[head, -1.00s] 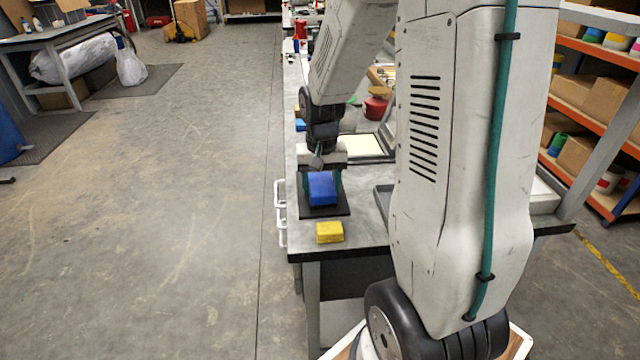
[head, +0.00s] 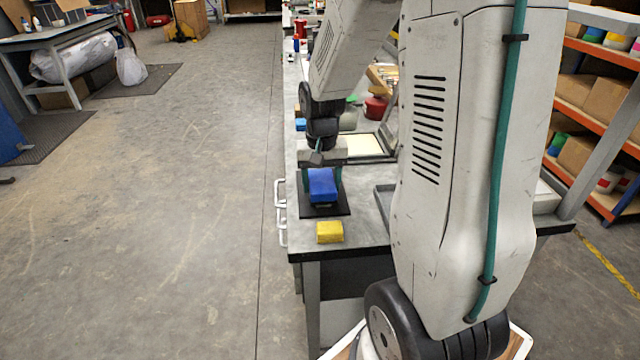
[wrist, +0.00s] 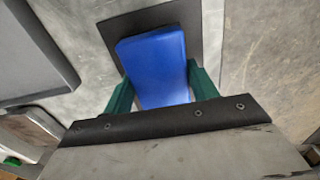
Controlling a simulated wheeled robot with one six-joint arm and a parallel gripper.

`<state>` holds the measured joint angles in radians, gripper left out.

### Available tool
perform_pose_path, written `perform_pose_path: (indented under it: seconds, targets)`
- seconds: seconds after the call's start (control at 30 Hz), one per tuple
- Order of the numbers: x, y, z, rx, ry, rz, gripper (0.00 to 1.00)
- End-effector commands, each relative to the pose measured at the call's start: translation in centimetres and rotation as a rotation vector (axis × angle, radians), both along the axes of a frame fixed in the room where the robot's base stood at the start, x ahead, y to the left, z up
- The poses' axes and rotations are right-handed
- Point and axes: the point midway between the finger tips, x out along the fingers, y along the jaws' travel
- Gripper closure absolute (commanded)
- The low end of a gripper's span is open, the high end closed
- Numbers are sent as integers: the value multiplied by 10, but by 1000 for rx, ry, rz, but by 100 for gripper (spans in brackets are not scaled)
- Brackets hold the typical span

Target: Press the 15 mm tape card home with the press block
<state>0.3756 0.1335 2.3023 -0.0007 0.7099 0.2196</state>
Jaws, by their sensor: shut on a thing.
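A blue block (head: 322,186) with rounded corners is between the green fingers of my gripper (head: 321,177), over a dark square mat (head: 341,208) near the bench's left edge. In the wrist view, the blue block (wrist: 156,62) fills the space between the two fingers of my gripper (wrist: 160,82), which is shut on it. Part of the dark mat (wrist: 198,22) shows beyond it. I cannot tell whether the block touches what is under it. I cannot make out the tape card; the block may hide it.
A yellow block (head: 329,232) lies on the grey bench just in front of the mat. A dark-rimmed tray with a pale inside (head: 364,145) lies behind, right of my gripper. A red container (head: 376,107) stands further back. The floor left of the bench is clear.

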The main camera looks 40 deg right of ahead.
Motion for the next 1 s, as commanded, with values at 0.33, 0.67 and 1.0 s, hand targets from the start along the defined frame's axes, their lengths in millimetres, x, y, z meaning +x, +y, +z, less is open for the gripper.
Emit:
perform_pose_path:
  seconds: [0.33, 0.67, 1.0]
  targets:
    - [1, -1, 37, -3, -6, 0, 60]
    - [1, 0, 60, -1, -4, 0, 60]
    - [1, 0, 60, -1, -4, 0, 60]
